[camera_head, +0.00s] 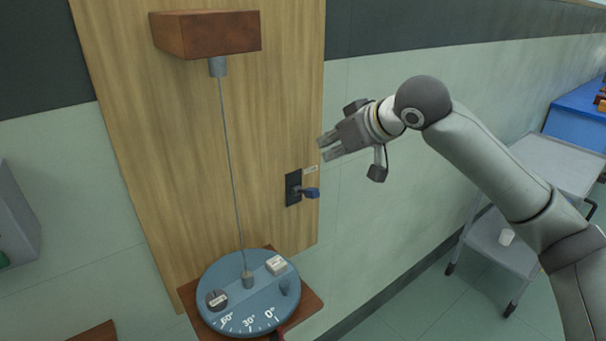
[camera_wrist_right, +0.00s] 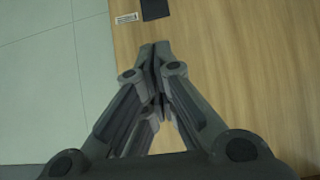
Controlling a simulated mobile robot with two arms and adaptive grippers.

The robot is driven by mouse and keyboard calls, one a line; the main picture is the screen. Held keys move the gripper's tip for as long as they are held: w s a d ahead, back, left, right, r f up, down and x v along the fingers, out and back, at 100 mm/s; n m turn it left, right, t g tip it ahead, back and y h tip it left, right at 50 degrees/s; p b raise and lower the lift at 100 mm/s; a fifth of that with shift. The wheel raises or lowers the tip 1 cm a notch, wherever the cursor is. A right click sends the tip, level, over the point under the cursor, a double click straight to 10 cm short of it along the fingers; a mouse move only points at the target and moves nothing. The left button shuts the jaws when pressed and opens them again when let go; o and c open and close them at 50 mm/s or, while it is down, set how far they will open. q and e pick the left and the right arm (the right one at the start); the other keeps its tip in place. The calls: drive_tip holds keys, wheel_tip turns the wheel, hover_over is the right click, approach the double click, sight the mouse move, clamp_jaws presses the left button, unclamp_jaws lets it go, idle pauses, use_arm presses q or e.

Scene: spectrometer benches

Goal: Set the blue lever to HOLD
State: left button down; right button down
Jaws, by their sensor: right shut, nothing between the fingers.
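The blue lever (camera_head: 311,193) sticks out from a black plate (camera_head: 293,188) on the wooden board, in the head view. A small white label (camera_head: 310,169) is fixed just above it; its text is too small to read. My right gripper (camera_head: 324,147) is shut and empty, above and slightly right of the lever, apart from it. In the right wrist view my right gripper (camera_wrist_right: 154,46) has its fingertips together in front of the board. The label (camera_wrist_right: 127,18) and part of the black plate (camera_wrist_right: 154,8) show at the top there. The lever is not seen in that view. My left gripper is not in view.
A round blue dial table (camera_head: 225,311) with degree marks and small blocks stands on a wooden shelf below. A thin rod rises from it to a brown block (camera_head: 205,35). A grey cart (camera_head: 560,165) stands at the right. Bare wall lies right of the board.

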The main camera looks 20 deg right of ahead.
idle(0.4)
drive_tip(key=p, duration=0.2)
hover_over(311, 189)
drive_tip(key=w, duration=0.2)
drive_tip(key=f, duration=0.6)
drive_tip(key=shift+s+a+f, duration=0.1)
drive_tip(key=shift+a, duration=0.2)
drive_tip(key=shift+s+d+f+p, duration=0.1)
drive_tip(key=shift+s+f+p, duration=0.2)
drive_tip(key=shift+f, duration=0.3)
drive_tip(key=shift+s+d+f+p, duration=0.15)
drive_tip(key=shift+s+f, duration=0.15)
drive_tip(key=shift+f, duration=0.3)
drive_tip(key=shift+s+d+f, duration=0.15)
drive_tip(key=shift+s+f, duration=0.25)
drive_tip(key=shift+f, duration=0.2)
drive_tip(key=shift+w, duration=0.1)
drive_tip(key=shift+f, duration=0.1)
